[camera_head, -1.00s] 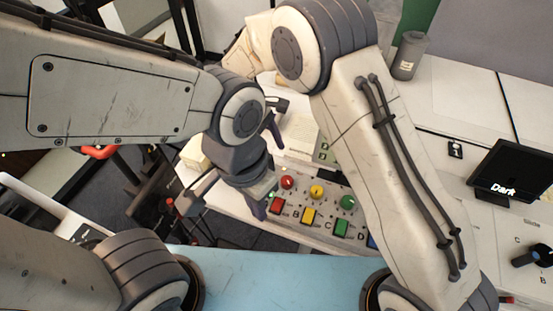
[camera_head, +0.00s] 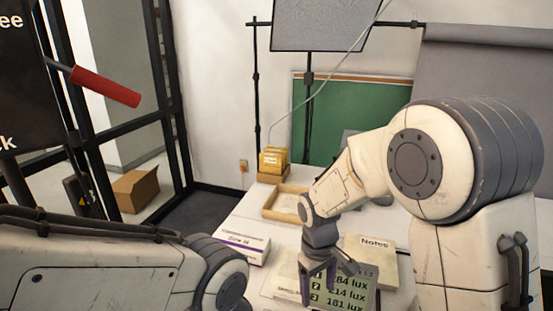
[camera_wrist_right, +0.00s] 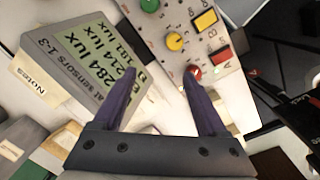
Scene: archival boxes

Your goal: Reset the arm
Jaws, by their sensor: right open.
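My right arm comes in from the right in the head view, and its gripper (camera_head: 320,287) points down in front of the lux display. In the right wrist view the two dark fingers of this gripper (camera_wrist_right: 160,75) are apart with nothing between them. Beyond the tips lies a panel (camera_wrist_right: 168,22) with coloured buttons, and a red button (camera_wrist_right: 193,72) shows near the right fingertip. The lux display (camera_head: 352,290) also shows in the right wrist view (camera_wrist_right: 88,58). Part of my left arm shows at lower left of the head view; its gripper is out of frame.
A "Notes" book (camera_head: 372,249), a white box (camera_head: 245,248) and a wooden tray (camera_head: 270,207) lie on the white table around my right gripper. Yellow card boxes (camera_head: 272,161) stand behind. A black frame with a red handle (camera_head: 105,87) is at left.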

